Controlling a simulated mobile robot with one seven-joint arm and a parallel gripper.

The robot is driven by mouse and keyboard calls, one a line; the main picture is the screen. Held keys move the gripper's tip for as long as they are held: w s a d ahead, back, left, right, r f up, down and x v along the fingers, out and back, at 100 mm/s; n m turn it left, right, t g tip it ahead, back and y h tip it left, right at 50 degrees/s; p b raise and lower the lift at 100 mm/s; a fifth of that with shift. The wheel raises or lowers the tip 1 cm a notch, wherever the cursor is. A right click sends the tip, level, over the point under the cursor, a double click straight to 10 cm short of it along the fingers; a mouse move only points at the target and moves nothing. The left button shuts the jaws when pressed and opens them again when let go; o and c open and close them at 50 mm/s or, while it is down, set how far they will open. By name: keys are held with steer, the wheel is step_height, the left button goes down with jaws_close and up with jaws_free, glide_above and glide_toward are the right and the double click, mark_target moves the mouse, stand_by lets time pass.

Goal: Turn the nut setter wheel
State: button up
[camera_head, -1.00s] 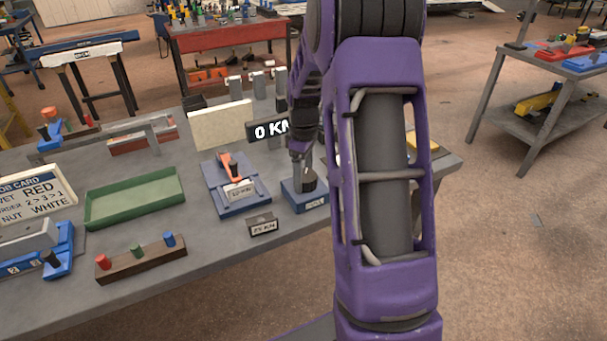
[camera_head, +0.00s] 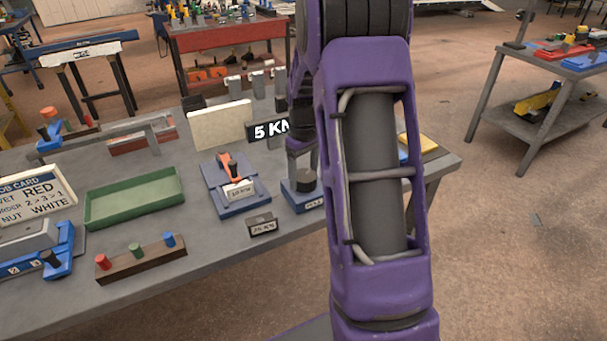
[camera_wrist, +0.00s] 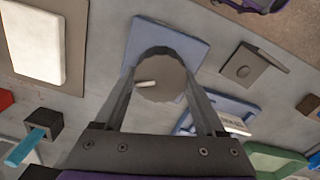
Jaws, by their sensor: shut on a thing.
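A round grey wheel (camera_wrist: 165,84) with a pale mark on its top stands on a blue base (camera_wrist: 190,42) in the wrist view. The fingers of my gripper (camera_wrist: 160,76) are on either side of it, shut on it. In the head view the wheel (camera_head: 306,180) is a dark cylinder on the blue base (camera_head: 300,199). The small label on that base seems to read PULL, not nut. My purple arm hides much of the gripper there. A black display (camera_head: 268,131) behind reads 5 KN, its right end covered by my arm.
Left of the wheel is a blue station (camera_head: 240,209) with an orange lever. A small dark block (camera_head: 262,225) sits in front. Further left are a green tray (camera_head: 133,212), a wooden peg rack (camera_head: 142,262) and a job card (camera_head: 36,194). Bare bench top lies between them.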

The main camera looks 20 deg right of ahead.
mark_target(304, 174)
steer(key=o, duration=1.3)
steer(key=shift+r, duration=0.1)
step_height(304, 174, up, 17)
steer(key=shift+r+p, duration=0.15)
steer(key=shift+p, duration=0.2)
